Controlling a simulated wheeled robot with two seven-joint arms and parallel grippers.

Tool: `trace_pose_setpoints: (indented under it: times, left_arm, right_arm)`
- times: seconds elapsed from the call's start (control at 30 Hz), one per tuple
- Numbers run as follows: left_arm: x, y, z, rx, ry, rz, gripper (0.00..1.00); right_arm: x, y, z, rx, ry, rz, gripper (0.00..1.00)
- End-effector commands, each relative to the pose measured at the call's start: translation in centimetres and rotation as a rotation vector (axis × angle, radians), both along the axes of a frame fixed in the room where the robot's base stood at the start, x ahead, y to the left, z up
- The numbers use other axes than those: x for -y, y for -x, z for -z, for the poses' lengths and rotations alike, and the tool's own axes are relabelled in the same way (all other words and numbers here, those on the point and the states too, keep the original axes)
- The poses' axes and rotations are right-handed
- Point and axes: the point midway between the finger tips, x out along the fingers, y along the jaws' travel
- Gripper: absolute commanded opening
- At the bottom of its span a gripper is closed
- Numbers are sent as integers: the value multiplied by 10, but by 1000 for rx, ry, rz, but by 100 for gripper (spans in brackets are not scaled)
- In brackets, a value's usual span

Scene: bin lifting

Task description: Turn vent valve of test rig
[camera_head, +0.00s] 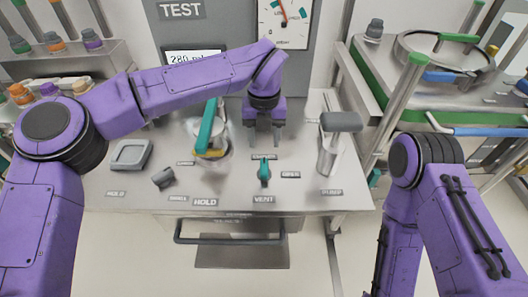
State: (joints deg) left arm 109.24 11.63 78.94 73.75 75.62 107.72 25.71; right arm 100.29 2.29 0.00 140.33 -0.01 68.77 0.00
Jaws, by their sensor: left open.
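The vent valve (264,172) is a small teal handle on the steel top of the test rig, just above the VENT label (264,199). The handle points roughly toward and away from me. My left gripper (264,140) points down just behind the valve, with its two dark fingers apart and nothing between them. It looks apart from the handle, though its height above the top is hard to tell. My right arm (430,200) comes in at the lower right, and its gripper is out of the picture.
A larger teal lever (207,125) stands left of the gripper, partly behind my arm. A grey-topped pump handle (341,121) stands to the right. A grey tray (131,154) and dark knob (163,178) lie left. A dial gauge (284,22) is on the panel behind.

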Motion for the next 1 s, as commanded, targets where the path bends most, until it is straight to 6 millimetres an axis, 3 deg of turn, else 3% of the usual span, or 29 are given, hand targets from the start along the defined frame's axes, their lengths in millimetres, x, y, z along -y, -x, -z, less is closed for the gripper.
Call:
trace_pose_setpoints:
  times: [0.5,0.83,0.87,1.0]
  left_arm:
    - [0,1,94,-2,-1,1,51]
    - [0,1,103,0,-1,1,51]
    - [0,1,103,0,-1,1,45]
    - [0,1,102,0,-1,1,0]
  right_arm:
    - [0,0,-22,-1,0,0,43]
    - [0,0,-22,-1,0,0,43]
    - [0,0,-22,-1,0,0,43]
    - [0,0,-22,-1,-1,0,43]
